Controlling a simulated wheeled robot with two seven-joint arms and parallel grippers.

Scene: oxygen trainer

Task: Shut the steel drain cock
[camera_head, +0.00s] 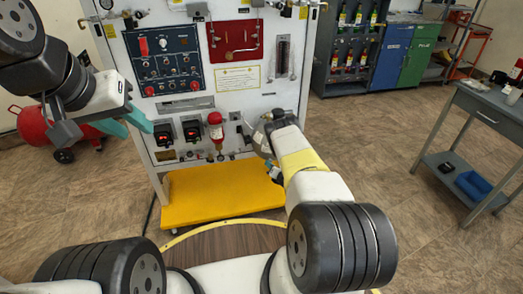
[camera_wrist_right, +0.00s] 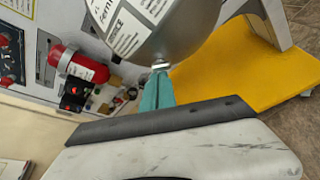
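A grey steel cylinder with a white label (camera_wrist_right: 150,28) fills the top of the right wrist view. A small steel fitting (camera_wrist_right: 160,65), which looks like the drain cock, sticks out at its lower end. My right gripper (camera_wrist_right: 158,80) has its teal fingers together, with their tips at this fitting. I cannot tell whether they grip it or only touch it. In the head view my right arm hides most of this spot, and the right gripper (camera_head: 274,170) shows only partly, in front of the panel's lower right. My left gripper (camera_head: 124,122) is open and empty, left of the panel.
The white panel (camera_head: 185,102) carries switches, gauges and a red bottle (camera_head: 215,128). A yellow step (camera_head: 215,193) lies at its foot. A red tank (camera_head: 35,122) stands at the left. A grey table (camera_head: 495,108) stands at the right, with open floor before it.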

